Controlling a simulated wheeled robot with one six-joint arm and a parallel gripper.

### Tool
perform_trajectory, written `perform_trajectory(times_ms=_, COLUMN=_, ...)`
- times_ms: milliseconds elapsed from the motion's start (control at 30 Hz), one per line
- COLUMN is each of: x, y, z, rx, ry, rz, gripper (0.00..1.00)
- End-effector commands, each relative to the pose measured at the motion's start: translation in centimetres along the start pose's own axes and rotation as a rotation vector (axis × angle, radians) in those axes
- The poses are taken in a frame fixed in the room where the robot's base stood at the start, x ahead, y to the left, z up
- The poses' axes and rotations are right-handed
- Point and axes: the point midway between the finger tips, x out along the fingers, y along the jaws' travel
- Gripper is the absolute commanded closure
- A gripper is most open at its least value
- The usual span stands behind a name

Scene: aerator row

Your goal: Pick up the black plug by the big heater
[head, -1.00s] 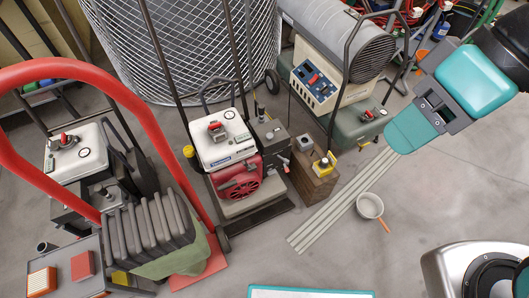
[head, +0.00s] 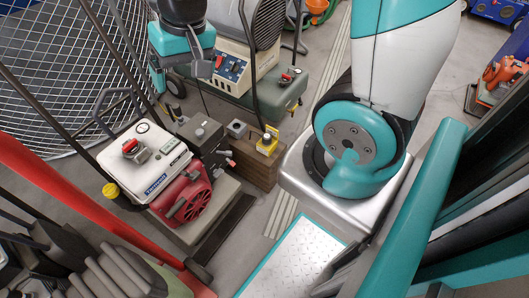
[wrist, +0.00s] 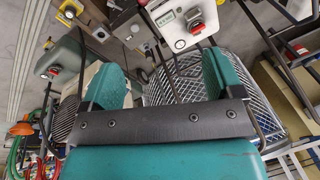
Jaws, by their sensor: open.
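The big heater (head: 262,25) is a grey barrel with a cream housing and a switch panel, at the top middle of the head view. A thin black cord hangs at its left side. A small dark piece sits on a yellow block (head: 267,146) on a brown wooden box just in front; I cannot tell whether it is the black plug. The yellow block also shows in the wrist view (wrist: 70,9). My gripper (head: 181,72) hangs pointing down left of the heater. Its teal fingers (wrist: 165,82) are wide apart with nothing held between them.
A white-and-red generator (head: 155,165) stands left of the wooden box (head: 252,168). A green tank (head: 275,98) with a red-handled valve sits under the heater. A wire mesh cage (head: 60,75) fills the upper left. A red cart handle (head: 80,215) crosses the lower left.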

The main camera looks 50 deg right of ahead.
Motion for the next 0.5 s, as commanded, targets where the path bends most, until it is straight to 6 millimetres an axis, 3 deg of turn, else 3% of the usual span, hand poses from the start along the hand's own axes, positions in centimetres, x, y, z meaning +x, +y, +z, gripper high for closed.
perform_trajectory(times_ms=33, x=5.9, y=3.0, z=-1.1, rx=0.108, ry=0.017, rz=0.041, gripper=0.14)
perform_trajectory(times_ms=200, x=17.0, y=12.2, z=-4.5, rx=0.447, ry=0.112, rz=0.181, gripper=0.14)
perform_trajectory(times_ms=400, x=27.8, y=23.2, z=-5.5, rx=0.761, ry=0.231, rz=0.334, gripper=0.14)
perform_trajectory(times_ms=500, x=31.3, y=27.2, z=-5.3, rx=0.861, ry=0.278, rz=0.390, gripper=0.14)
